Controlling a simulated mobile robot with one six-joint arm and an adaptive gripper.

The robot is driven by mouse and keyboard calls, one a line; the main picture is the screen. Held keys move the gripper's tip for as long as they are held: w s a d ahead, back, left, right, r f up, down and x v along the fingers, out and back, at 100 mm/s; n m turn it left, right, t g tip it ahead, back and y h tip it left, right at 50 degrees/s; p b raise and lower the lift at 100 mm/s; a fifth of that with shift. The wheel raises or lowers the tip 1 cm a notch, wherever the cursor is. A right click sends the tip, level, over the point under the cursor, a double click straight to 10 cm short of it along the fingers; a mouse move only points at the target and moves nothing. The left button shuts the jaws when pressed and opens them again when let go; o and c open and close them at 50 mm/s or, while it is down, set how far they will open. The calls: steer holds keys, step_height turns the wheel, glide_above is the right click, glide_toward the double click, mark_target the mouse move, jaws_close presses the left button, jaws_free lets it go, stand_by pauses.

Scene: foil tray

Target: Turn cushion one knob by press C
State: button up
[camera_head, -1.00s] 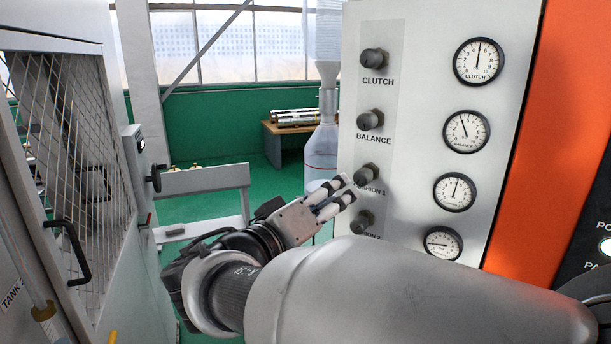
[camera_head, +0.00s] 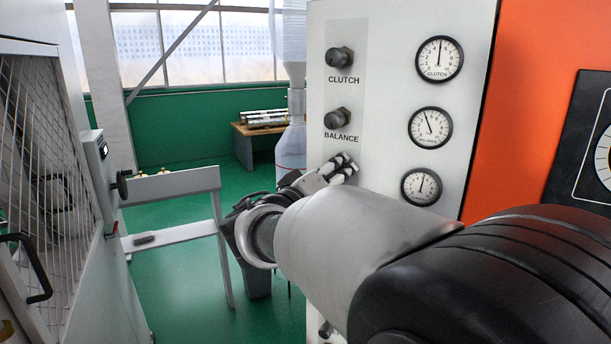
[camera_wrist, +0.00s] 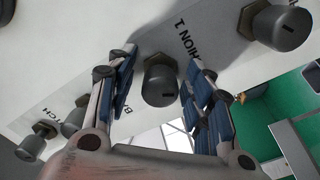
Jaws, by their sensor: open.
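The cushion 1 knob (camera_wrist: 160,82) is a dark grey round cap with a slot mark, on a hexagonal base, in the middle of the wrist view. Part of its label, "HION 1", shows beside it. My gripper (camera_wrist: 161,88) is open, with one finger on each side of this knob and what looks like a small gap to each. In the head view my gripper (camera_head: 343,166) is at the panel just below the BALANCE label and hides the cushion 1 knob. The cushion 1 label is also hidden there.
The balance knob (camera_head: 337,118) and clutch knob (camera_head: 340,57) sit above on the light panel (camera_head: 385,80). Another knob (camera_wrist: 281,26) is close by in the wrist view. Round gauges (camera_head: 430,127) line the panel's right. A mesh-fronted cabinet (camera_head: 60,190) stands left.

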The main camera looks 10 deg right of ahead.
steer(key=shift+c, duration=0.2)
steer(key=c, duration=1)
